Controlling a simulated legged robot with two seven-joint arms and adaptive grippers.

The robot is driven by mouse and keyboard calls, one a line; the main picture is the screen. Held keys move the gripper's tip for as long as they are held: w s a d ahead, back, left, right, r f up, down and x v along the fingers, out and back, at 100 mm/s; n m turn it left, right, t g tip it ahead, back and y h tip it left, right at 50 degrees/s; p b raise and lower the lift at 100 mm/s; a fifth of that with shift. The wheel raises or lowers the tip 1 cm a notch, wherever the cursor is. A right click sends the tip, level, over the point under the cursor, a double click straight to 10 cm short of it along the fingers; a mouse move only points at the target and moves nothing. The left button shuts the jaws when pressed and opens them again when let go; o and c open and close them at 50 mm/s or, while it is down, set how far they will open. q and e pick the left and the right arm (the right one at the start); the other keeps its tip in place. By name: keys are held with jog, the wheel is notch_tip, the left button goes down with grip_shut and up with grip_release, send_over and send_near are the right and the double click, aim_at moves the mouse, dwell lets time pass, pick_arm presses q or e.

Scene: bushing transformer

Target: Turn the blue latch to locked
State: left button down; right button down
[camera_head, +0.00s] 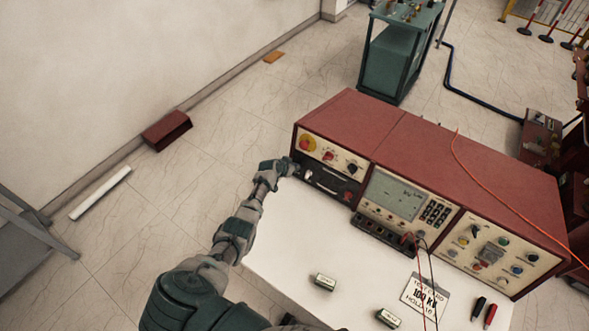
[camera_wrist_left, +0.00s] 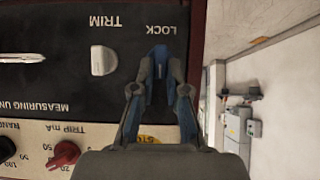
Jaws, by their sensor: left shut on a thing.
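My left gripper (camera_head: 287,167) is at the left end of the red-topped control console (camera_head: 350,125), against its dark lower panel. In the left wrist view the gripper (camera_wrist_left: 161,65) is shut at that panel, beside the printed word LOCK, which appears upside down. The blue latch is mostly hidden between the fingers; a little dark blue shows there, and I cannot tell its exact angle. My right gripper is not in view.
A white TRIM knob (camera_wrist_left: 103,61) and a red TRIP mA knob (camera_wrist_left: 64,153) sit near the gripper. Thin leads run across the console.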

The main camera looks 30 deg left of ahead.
pick_arm(q)
jog(key=shift+s+f, duration=0.45)
jog(key=shift+f, duration=0.3)
jog(key=c, duration=1.4)
grip_release()
jog(key=shift+d, duration=0.1)
jog(key=shift+o, duration=1.1)
jog(key=shift+w, duration=0.1)
jog(key=shift+w+a, duration=0.3)
jog(key=shift+w, duration=0.05)
jog(key=shift+r, duration=0.15)
